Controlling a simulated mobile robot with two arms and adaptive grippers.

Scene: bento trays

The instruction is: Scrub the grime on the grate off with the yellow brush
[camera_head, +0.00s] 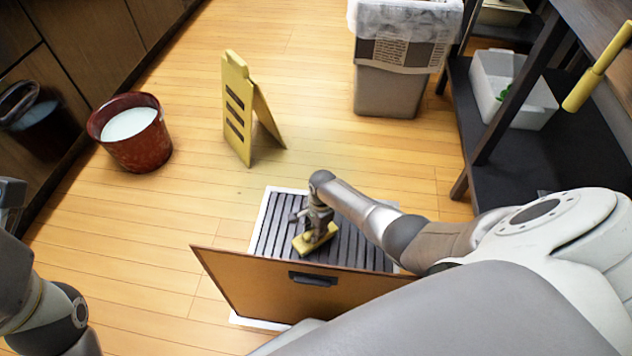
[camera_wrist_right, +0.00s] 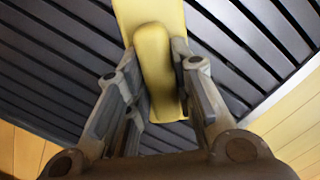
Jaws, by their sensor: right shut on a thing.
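The yellow brush (camera_head: 315,240) is held in my right gripper (camera_head: 316,222), low over the dark slatted grate (camera_head: 350,243) in the floor. In the right wrist view the gripper (camera_wrist_right: 158,75) is shut on the brush's yellow handle (camera_wrist_right: 153,60), with the brush's wider block against or just above the slats (camera_wrist_right: 240,50). I cannot tell whether the bristles touch. No clear grime shows on the visible slats; part of the grate is hidden behind my arm and the raised panel. My left arm is at the left edge, its gripper out of sight.
A brown panel (camera_head: 250,281) with a dark handle stands tilted up at the grate's near side. A red bucket (camera_head: 133,143) of whitish liquid, a yellow floor sign (camera_head: 238,110) and a grey bin (camera_head: 390,90) stand beyond. A dark shelf (camera_head: 500,155) is at right.

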